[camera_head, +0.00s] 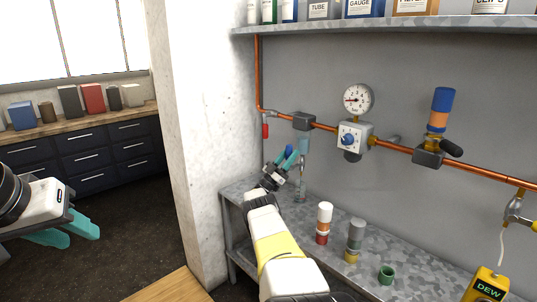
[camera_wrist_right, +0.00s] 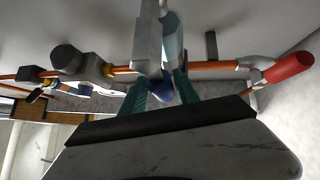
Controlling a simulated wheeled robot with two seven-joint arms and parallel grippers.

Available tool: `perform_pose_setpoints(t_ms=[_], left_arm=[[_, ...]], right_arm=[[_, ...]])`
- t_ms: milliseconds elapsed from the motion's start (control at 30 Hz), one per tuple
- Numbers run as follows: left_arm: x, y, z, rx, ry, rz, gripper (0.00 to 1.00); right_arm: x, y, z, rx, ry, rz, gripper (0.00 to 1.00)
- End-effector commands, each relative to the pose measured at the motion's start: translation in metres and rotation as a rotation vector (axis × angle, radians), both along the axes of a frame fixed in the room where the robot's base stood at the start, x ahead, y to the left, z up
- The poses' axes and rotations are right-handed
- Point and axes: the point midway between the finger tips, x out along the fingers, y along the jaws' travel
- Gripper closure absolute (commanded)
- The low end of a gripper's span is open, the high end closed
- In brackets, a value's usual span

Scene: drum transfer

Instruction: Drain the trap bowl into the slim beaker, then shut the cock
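The trap bowl (camera_head: 304,144) is a pale, see-through cup hanging under a grey block on the copper pipe. A slim clear vessel, seemingly the slim beaker (camera_head: 301,187), stands upright below it, partly hidden by my right gripper. My right gripper (camera_head: 287,157) is raised just left of the bowl. In the right wrist view its teal fingers (camera_wrist_right: 159,88) are apart, with a blue part (camera_wrist_right: 160,84), possibly the cock, between them. I cannot tell whether they touch it. My left gripper (camera_head: 82,230) is open and empty at the far left, away from the bench.
A red-handled valve (camera_head: 265,130) hangs left of the bowl. A gauge (camera_head: 358,99) and regulator (camera_head: 354,137) are to the right.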

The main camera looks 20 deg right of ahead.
Motion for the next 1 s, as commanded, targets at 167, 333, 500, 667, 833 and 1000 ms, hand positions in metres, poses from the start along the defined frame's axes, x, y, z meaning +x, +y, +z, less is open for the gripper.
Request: perform_pose_setpoints(t_ms=[167, 333, 500, 667, 833, 1000], left_arm=[[0.000, 0.000, 0.000, 0.000, 0.000, 0.000, 0.64], [0.000, 0.000, 0.000, 0.000, 0.000, 0.000, 0.64], [0.000, 0.000, 0.000, 0.000, 0.000, 0.000, 0.64], [0.000, 0.000, 0.000, 0.000, 0.000, 0.000, 0.64], [0.000, 0.000, 0.000, 0.000, 0.000, 0.000, 0.64], [0.000, 0.000, 0.000, 0.000, 0.000, 0.000, 0.64]], right_arm=[[0.001, 0.000, 0.001, -0.002, 0.002, 0.001, 0.51], [0.001, 0.001, 0.001, -0.003, 0.002, 0.002, 0.51], [0.000, 0.012, -0.011, -0.002, 0.004, 0.004, 0.51], [-0.003, 0.032, -0.031, -0.002, 0.004, 0.003, 0.51], [-0.005, 0.049, -0.048, -0.001, 0.003, 0.003, 0.51], [-0.007, 0.055, -0.054, -0.002, 0.002, 0.001, 0.51]])
